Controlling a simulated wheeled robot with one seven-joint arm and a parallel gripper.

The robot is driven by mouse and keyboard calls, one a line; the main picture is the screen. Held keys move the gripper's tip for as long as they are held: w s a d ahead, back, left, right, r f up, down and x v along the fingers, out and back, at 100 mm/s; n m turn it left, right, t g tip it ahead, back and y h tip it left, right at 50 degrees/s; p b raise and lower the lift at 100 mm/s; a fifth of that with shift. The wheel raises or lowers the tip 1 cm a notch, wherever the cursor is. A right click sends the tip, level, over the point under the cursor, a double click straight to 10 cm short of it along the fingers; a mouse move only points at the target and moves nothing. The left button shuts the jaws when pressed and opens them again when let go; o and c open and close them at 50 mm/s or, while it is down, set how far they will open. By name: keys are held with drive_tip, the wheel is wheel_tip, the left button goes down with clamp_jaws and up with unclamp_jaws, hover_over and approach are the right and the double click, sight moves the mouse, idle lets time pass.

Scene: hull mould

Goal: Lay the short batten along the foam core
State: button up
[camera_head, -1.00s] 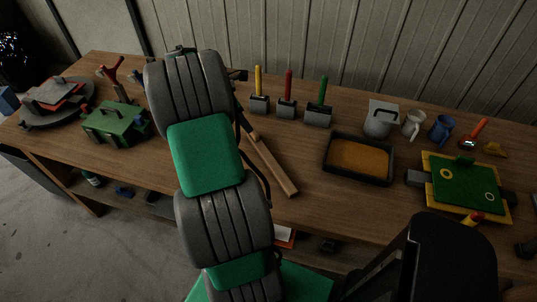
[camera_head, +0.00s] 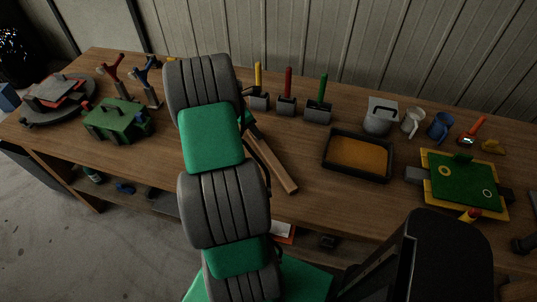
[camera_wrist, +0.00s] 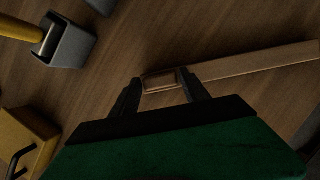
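A long, flat wooden strip (camera_head: 276,168) lies slantwise on the bench, its upper end hidden behind my arm. In the wrist view a pale wooden strip (camera_wrist: 260,63) runs from the fingers to the right edge. A small wooden block-like end (camera_wrist: 163,80) sits between the two fingers of my gripper (camera_wrist: 162,90). I cannot tell whether it is a separate short piece or the strip's end, nor whether the fingers touch it. My gripper is mostly hidden by my arm in the head view. I cannot identify the foam core with certainty.
Yellow, red and green-handled tools (camera_head: 287,92) stand behind the strip. A black tray with orange filling (camera_head: 359,155), a grey canister (camera_head: 381,116), mugs (camera_head: 440,126) and a green-yellow board (camera_head: 462,183) stand right. A green box (camera_head: 118,121) and red-blue forked stands are left.

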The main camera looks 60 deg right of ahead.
drive_tip(key=c, duration=1)
clamp_jaws()
drive_tip(key=shift+r, duration=0.15)
